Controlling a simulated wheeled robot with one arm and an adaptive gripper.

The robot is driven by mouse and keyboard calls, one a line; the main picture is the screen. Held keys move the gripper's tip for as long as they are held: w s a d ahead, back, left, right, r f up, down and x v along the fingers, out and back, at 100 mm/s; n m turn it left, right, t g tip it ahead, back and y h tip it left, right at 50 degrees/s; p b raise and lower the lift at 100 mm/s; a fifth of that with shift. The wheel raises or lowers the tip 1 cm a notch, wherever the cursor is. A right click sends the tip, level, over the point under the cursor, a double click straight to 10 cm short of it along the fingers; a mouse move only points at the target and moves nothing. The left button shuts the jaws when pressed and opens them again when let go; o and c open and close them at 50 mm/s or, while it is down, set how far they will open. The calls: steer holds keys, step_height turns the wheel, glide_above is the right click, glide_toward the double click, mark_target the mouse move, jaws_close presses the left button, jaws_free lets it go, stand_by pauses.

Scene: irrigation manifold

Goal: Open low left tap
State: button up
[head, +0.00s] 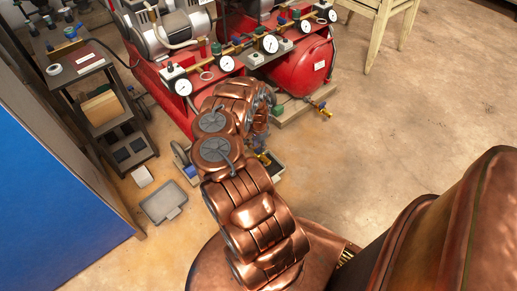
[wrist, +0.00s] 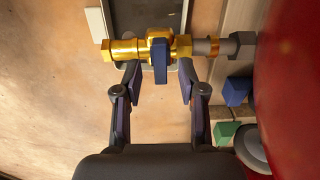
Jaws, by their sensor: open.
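The brass tap (wrist: 125,50) lies horizontally in the wrist view, joined at its right to a grey pipe fitting. Its blue lever (wrist: 160,62) points toward my gripper, across the line of the pipe. My gripper (wrist: 160,78) is open, with one finger on each side of the lever and a gap on both sides. In the head view a brass tap (head: 264,158) shows low beside my arm, which hides most of it and my gripper.
A red tank (head: 305,70) stands behind, and its curved side (wrist: 295,90) is close at the right in the wrist view. Another brass tap with a blue handle (head: 322,108) sits to the right. A grey tray (head: 163,202) lies on the floor. Floor at right is clear.

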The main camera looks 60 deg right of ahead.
steer(key=shift+f, duration=0.7)
steer(key=shift+c, duration=0.3)
jaws_close()
